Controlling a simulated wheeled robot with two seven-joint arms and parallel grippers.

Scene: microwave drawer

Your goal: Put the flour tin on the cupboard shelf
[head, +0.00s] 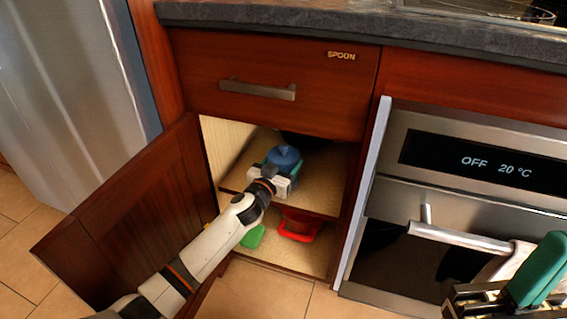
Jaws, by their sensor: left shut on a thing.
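The flour tin, seen as a blue rounded tin (285,155), is inside the open cupboard at the level of the upper shelf (318,190). My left gripper (281,172) reaches in from the front and is shut on the tin. The gripper hides the tin's lower part, so I cannot tell whether it touches the shelf. My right gripper (537,272) shows only in part at the bottom right corner, in front of the oven. Its green fingertip is visible, but the opening between its fingers is not clear.
The cupboard door (125,220) stands open at the left. A dark item (305,139) is at the back of the shelf. A red item (298,227) and a green item (252,237) are below. The spoon drawer (270,75) is shut. The oven handle (455,237) sticks out at the right.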

